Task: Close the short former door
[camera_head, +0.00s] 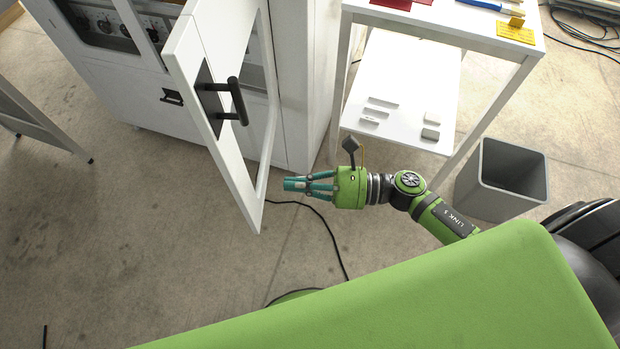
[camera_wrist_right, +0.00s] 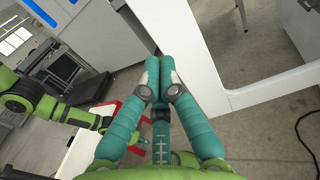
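The short former door (camera_head: 188,65) is a white frame with a window and a black handle (camera_head: 235,100). It stands swung open from the white machine in the head view. Its white frame also shows on the right in the right wrist view (camera_wrist_right: 208,80). My right gripper (camera_head: 286,184) is just right of the door's lower edge in the head view, with a small gap in the picture. In the wrist view its teal fingers (camera_wrist_right: 159,65) are together with nothing between them.
The white machine (camera_head: 295,80) stands behind the door. A white table (camera_head: 460,30) with a lower shelf is right of it, and a grey bin (camera_head: 500,185) stands on the floor. A black cable (camera_head: 335,235) crosses the floor. Floor left of the door is clear.

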